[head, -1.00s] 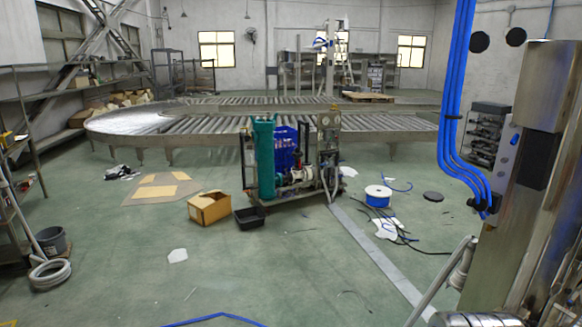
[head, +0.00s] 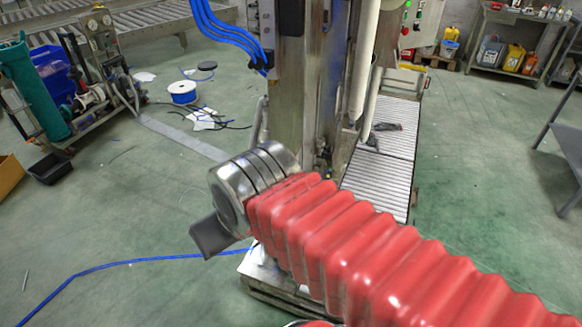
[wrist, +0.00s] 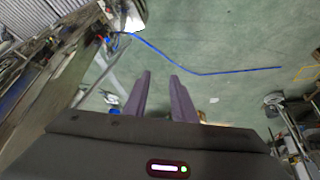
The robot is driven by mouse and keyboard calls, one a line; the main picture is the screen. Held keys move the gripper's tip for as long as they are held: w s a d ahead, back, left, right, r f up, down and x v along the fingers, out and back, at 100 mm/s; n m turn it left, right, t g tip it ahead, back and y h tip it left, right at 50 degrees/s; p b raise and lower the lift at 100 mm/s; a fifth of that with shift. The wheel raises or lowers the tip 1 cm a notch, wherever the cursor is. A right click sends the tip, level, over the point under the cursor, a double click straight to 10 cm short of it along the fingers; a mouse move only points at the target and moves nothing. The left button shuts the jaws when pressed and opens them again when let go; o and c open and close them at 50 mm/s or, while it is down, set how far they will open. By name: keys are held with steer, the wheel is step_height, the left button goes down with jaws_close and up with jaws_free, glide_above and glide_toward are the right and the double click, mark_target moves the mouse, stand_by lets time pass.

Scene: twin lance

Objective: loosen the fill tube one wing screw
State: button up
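Two white tubes hang side by side on the filling machine in the head view, a left one (head: 362,65) and a right one (head: 388,40). They stand right of the steel column (head: 296,100). I cannot tell which is fill tube one, and no wing screw can be made out. My gripper shows in the wrist view (wrist: 160,74) with its two fingers apart and only floor between them. It is open and empty. In the head view my arm reaches in from the lower right and ends left of and in front of the column, apart from the tubes.
A roller conveyor (head: 384,150) runs beneath and behind the tubes. Blue hoses (head: 222,30) hang left of the column, and a blue line (head: 110,266) lies on the floor. Shelves (head: 515,45) stand at the back right. Open floor lies left of the machine.

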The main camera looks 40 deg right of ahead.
steer(key=w+d+f+m+t+y, duration=0.15)
steer(key=d+f+m+y, duration=0.35)
steer(key=d+f+m, duration=1.05)
steer(key=w+d+f+m+t+y, duration=0.15)
steer(key=d+f+m+y, duration=0.6)
steer(key=d+f, duration=1.35)
steer(key=w+d+r+m+t+h, duration=0.1)
steer(key=d+r+m+t+h, duration=0.1)
steer(key=d, duration=0.4)
steer(key=w+d+r+m+t+h, duration=0.2)
steer(key=d+r+m+t, duration=0.2)
steer(key=d+m+t, duration=0.1)
steer(key=shift+d+m, duration=0.85)
steer(key=shift+m, duration=0.35)
steer(key=shift+w+r, duration=0.1)
